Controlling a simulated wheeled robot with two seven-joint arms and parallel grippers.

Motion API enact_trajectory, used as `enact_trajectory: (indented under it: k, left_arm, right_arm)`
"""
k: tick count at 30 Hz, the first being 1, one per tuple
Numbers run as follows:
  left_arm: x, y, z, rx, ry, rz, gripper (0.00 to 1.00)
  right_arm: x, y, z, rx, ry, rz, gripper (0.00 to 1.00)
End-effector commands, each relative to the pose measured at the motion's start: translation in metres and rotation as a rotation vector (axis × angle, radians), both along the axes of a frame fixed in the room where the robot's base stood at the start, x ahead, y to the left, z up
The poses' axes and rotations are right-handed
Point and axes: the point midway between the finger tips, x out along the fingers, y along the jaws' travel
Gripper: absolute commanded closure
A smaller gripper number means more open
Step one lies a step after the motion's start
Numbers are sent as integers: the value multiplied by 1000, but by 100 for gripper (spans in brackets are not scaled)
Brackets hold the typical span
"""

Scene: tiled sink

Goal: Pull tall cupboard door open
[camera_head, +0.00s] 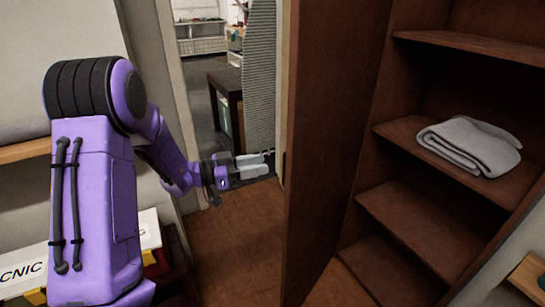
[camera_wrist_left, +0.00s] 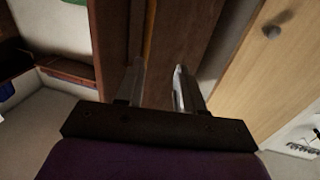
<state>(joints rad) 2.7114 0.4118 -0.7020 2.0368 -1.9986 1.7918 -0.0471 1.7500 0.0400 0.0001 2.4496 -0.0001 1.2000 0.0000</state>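The tall cupboard's dark brown door (camera_head: 335,120) stands swung well open, and the shelves inside the cupboard (camera_head: 425,205) show to its right. My left gripper (camera_head: 262,163) is just left of the door's near edge, with its fingertips pointing right. In the left wrist view the gripper's two fingers (camera_wrist_left: 160,85) are apart with nothing between them, so it is open. A brown panel shows beyond the fingers, but I cannot tell whether they touch it. I see no handle on the door. My right gripper is in neither view.
A folded light grey towel (camera_head: 470,145) lies on a cupboard shelf. A doorway behind my gripper shows another room with a dark table (camera_head: 228,85). Boxes (camera_head: 150,240) stand at the lower left. Brown floor (camera_head: 235,245) is clear below the gripper.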

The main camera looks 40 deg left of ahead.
Motion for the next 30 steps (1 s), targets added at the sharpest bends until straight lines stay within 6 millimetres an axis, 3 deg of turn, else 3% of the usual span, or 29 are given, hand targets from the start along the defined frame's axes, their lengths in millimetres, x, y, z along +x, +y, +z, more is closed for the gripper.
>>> enact_trajectory:
  k: [6,17,20,21,30]
  left_arm:
    - [31,-22,2,1,1,-2,63]
    - [39,-28,1,-1,-2,-1,63]
    - [39,-28,1,-1,-2,-1,95]
    - [39,-28,1,-1,-2,-1,100]
    - [39,-27,1,-2,-1,-1,100]
  right_arm:
    - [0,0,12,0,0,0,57]
    - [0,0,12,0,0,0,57]
    - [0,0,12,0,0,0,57]
    - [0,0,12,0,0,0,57]
    - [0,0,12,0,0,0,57]
